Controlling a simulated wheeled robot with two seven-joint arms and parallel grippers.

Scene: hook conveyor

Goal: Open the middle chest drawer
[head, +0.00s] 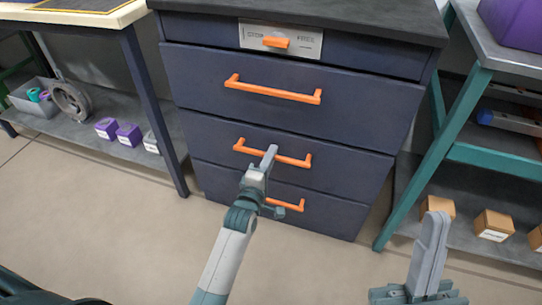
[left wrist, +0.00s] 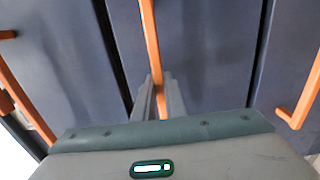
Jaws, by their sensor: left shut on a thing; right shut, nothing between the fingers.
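The dark blue chest (head: 300,120) has a narrow top drawer and three larger drawers below, all with orange handles. The middle drawer (head: 345,148) of the larger three looks flush with its neighbours. My left gripper (head: 270,153) is at its handle (head: 242,147), hiding part of the bar. In the left wrist view, the handle (left wrist: 150,35) runs between the fingers of my left gripper (left wrist: 160,98), which is shut on it. My right gripper (head: 434,240) is shut and empty at the lower right, away from the chest.
A workbench (head: 128,40) with a lower shelf of small boxes stands left of the chest. A teal-legged bench (head: 425,165) with cardboard boxes (head: 493,225) stands on the right. The floor (head: 120,215) in front of the chest is clear.

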